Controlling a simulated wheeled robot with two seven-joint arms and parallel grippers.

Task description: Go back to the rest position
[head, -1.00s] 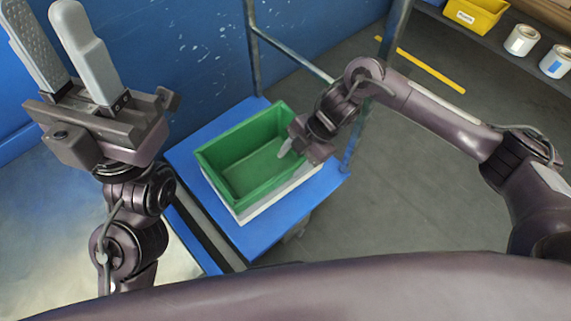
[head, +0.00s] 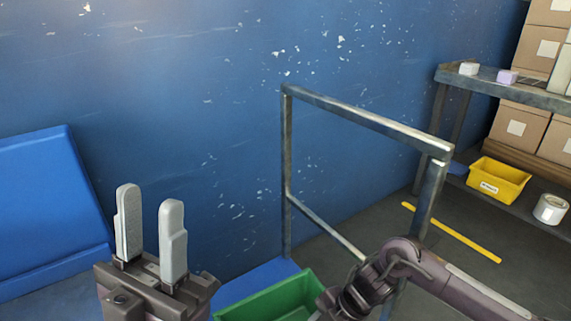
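My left gripper (head: 150,232) points upward at the lower left, in front of the blue wall. Its two grey fingers stand apart with nothing between them. My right arm comes in from the lower right, over the right side of the green crate (head: 273,303). The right gripper's fingers are mostly cut off by the bottom edge, so I cannot see whether they are open. The crate's far end shows at the bottom, and the part of its floor that is in view looks bare.
A metal frame (head: 368,118) stands behind the crate. A shelf with a yellow bin (head: 499,182), a white roll (head: 550,209) and cardboard boxes (head: 519,126) is at the right. A blue panel (head: 48,205) is at the left. A yellow line (head: 455,234) marks the dark floor.

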